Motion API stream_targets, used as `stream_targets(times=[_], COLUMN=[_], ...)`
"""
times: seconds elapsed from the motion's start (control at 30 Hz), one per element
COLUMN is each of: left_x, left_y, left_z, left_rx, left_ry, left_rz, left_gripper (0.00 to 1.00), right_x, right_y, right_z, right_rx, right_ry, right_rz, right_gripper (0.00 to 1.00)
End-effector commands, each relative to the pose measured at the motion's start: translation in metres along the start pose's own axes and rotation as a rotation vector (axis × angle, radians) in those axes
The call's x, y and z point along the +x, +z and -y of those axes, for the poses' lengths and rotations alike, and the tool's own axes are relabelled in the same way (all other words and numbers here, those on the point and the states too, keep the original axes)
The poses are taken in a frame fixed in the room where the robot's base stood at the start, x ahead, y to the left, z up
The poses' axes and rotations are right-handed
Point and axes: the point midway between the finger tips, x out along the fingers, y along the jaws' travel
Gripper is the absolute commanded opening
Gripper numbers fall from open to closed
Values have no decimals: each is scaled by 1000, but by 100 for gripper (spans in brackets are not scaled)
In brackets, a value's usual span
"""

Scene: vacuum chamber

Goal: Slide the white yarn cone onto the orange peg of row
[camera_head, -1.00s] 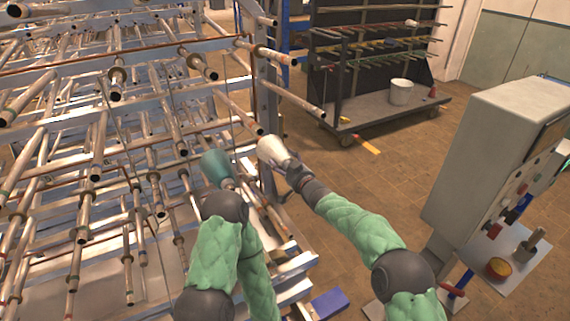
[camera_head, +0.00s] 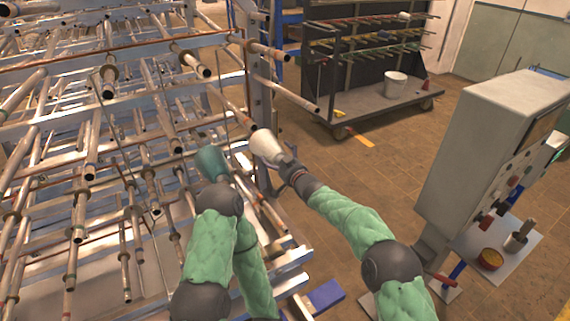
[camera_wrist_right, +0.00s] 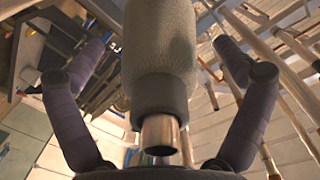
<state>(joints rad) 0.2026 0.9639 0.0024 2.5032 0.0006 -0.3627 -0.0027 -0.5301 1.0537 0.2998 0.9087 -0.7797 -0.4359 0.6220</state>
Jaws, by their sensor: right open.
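The white yarn cone (camera_head: 267,146) is at the front end of a slanted peg (camera_head: 232,106) on the rack; the overlap is hidden. My right gripper (camera_head: 288,166) is at the cone's near end. In the right wrist view its dark fingers (camera_wrist_right: 160,90) stand wide apart, one on each side of the cone (camera_wrist_right: 160,55). A short metal tube (camera_wrist_right: 160,134) shows at the cone's near end. A teal cone (camera_head: 211,162) is at the end of my left arm; the left gripper's fingers are hidden. I cannot tell which peg is the orange one.
The metal rack (camera_head: 110,95) with many pegs fills the left side, and several pegs jut towards me. A grey control cabinet (camera_head: 480,150) stands at right. A dark trolley (camera_head: 375,110) with a white bucket (camera_head: 395,85) is behind.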

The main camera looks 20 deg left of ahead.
Motion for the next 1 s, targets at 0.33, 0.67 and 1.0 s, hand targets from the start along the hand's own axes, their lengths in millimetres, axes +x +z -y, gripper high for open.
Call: stream_targets(times=[0.33,0.67,1.0], left_x=[0,0,0], left_y=[0,0,0], left_z=[0,0,0], left_rx=[0,0,0], left_ry=[0,0,0], left_rz=[0,0,0], left_gripper=[95,95,95], right_x=[-34,-77,-112], right_y=[-3,-3,-2], right_z=[0,-1,-1], right_rx=[1,0,0], right_ry=[1,1,1], right_rz=[-3,-4,-4], right_gripper=[100,100,100])
